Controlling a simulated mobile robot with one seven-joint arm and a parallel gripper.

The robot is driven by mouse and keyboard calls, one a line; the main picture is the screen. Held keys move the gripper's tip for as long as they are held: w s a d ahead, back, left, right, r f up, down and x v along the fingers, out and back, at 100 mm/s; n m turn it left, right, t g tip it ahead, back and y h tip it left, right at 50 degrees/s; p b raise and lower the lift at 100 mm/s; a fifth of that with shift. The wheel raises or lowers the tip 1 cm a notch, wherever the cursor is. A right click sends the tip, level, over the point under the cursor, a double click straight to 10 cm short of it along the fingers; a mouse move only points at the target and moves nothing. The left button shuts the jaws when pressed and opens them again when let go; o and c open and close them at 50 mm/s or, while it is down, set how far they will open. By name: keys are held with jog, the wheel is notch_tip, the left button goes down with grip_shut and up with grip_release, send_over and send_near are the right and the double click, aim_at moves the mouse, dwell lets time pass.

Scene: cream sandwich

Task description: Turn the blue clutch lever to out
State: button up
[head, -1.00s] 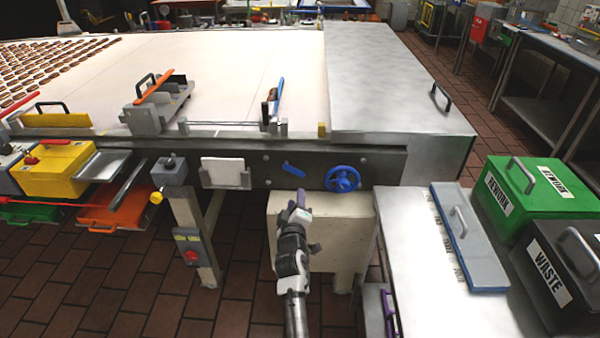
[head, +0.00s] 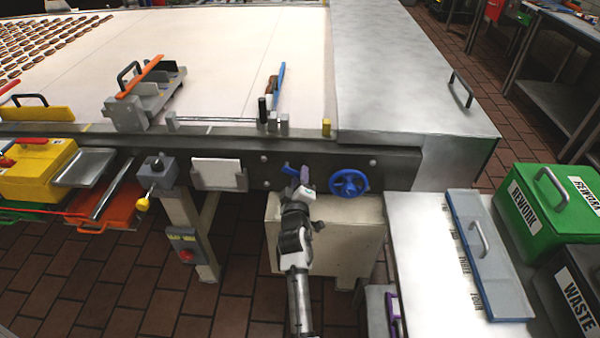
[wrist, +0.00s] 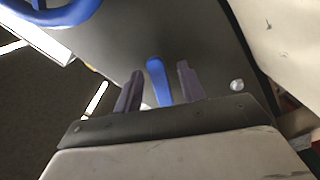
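The blue clutch lever (head: 289,169) is a short blue bar on the dark side rail of the conveyor, left of the blue handwheel (head: 348,183). In the head view my gripper (head: 302,178) is at the rail and partly covers the lever's right end. In the wrist view the lever (wrist: 158,80) stands between the two dark fingers of my gripper (wrist: 160,72). The fingers are open, with a gap on each side of the lever. The lever's lower part is hidden behind the gripper body.
The handwheel is close to the right of my gripper. A white card holder (head: 218,174) is on the rail to the left. A cream box (head: 350,230) is below, and a steel side table (head: 420,260) is at the right.

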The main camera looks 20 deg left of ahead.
jog(key=shift+r, duration=0.1)
grip_shut()
jog(key=shift+b, duration=0.3)
jog(key=m+b, duration=0.1)
jog(key=f+m+b, duration=0.1)
jog(key=b, duration=0.1)
jog(key=shift+s+a+f, duration=0.1)
jog(key=shift+a+f, duration=0.05)
jog(key=shift+a, duration=0.1)
jog(key=m+b, duration=0.2)
jog(key=a+f+m+b, duration=0.1)
jog(key=m+b, duration=0.1)
jog(key=b, duration=0.1)
jog(key=shift+s, duration=0.15)
jog(key=m+b, duration=0.1)
jog(key=a+m+b, duration=0.1)
jog(key=b, duration=0.1)
jog(key=shift+s+f+m, duration=0.1)
jog(key=shift+s+m, duration=0.05)
jog(key=shift+m, duration=0.15)
jog(key=shift+s+a+m+b, duration=0.1)
jog(key=shift+a+m+b, duration=0.35)
jog(key=shift+m+b, duration=0.8)
jog(key=shift+a+m+b, duration=0.15)
jog(key=shift+m+b, duration=0.2)
jog(key=shift+m, duration=0.1)
jog(key=shift+r, duration=0.2)
